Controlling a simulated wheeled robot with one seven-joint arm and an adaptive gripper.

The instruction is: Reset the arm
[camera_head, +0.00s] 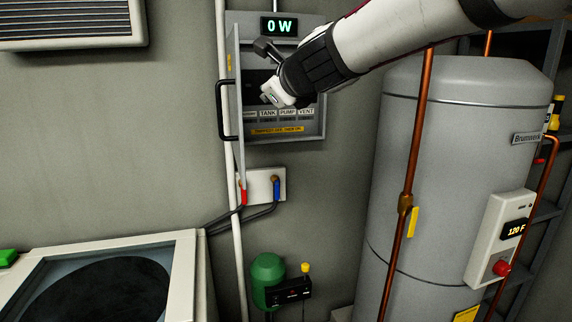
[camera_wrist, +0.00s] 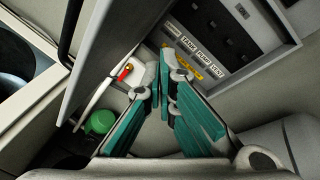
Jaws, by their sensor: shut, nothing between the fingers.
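My gripper (camera_wrist: 165,62) is shut and empty; its teal-padded fingers meet at pale tips in the wrist view. In the head view my arm reaches in from the upper right, its end in front of an open grey electrical panel (camera_head: 318,124). The panel also shows in the wrist view (camera_wrist: 265,58), with labels TANK, PUMP and VENT and dark switches above them. My arm hides part of the panel's inside in the head view. The panel door (camera_head: 235,85) stands open at the left, with a black handle. The display (camera_head: 279,27) above reads 0 W.
A large grey tank (camera_head: 400,180) with copper pipes stands at the right. A white socket plate (camera_head: 260,182) with red and blue connectors is below the panel. A green cylinder (camera_head: 268,269) sits lower. A white-framed unit (camera_head: 187,275) fills the lower left. Bare wall shows between panel and tank.

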